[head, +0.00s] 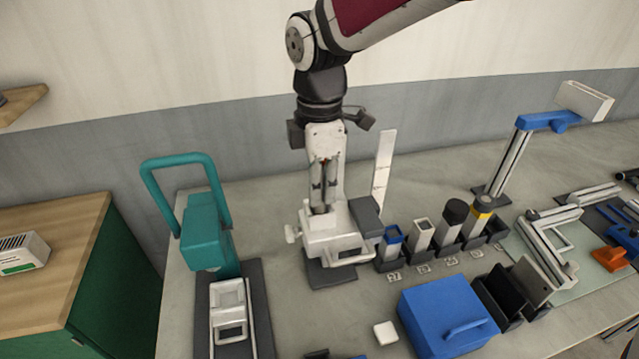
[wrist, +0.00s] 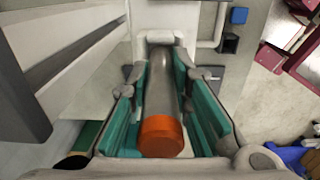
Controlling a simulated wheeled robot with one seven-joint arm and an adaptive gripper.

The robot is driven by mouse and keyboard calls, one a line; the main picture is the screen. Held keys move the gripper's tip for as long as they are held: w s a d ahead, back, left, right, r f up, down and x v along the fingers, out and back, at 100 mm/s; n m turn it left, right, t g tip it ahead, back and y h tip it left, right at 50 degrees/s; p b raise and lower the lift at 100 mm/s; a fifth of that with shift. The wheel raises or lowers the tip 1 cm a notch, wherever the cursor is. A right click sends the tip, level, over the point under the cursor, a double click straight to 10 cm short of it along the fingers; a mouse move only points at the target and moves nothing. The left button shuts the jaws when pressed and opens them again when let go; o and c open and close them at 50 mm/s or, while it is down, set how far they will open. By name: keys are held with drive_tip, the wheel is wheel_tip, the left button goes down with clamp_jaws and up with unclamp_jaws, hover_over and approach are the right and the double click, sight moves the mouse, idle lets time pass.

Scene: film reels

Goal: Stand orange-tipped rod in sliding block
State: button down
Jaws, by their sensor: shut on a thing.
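My gripper (head: 322,188) points down over a white fixture (head: 332,245) with a side knob on a dark base. Between its green pads in the wrist view (wrist: 160,105), it is shut on a grey rod with an orange end, the orange-tipped rod (wrist: 161,138). The orange end faces the wrist camera. The rod's far end is at a pale block-like part (wrist: 155,37), possibly the sliding block; I cannot tell whether it is inside or just above it. In the head view the rod is mostly hidden by the gripper.
Right of the fixture stand several small holders with capped pieces (head: 421,237). A blue box (head: 447,313) and a small white block (head: 386,333) are in front. A teal-handled device (head: 207,245) stands left. A tall white strip (head: 384,165) rises close behind the fixture.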

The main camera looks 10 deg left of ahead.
drive_tip(key=shift+f+b, duration=0.3)
drive_tip(key=shift+f, duration=0.7)
drive_tip(key=c, duration=1.8)
unclamp_jaws()
drive_tip(key=shift+o, duration=0.2)
drive_tip(key=shift+r, duration=0.1)
drive_tip(key=shift+r+p, duration=1.7)
drive_tip(key=shift+r, duration=3.7)
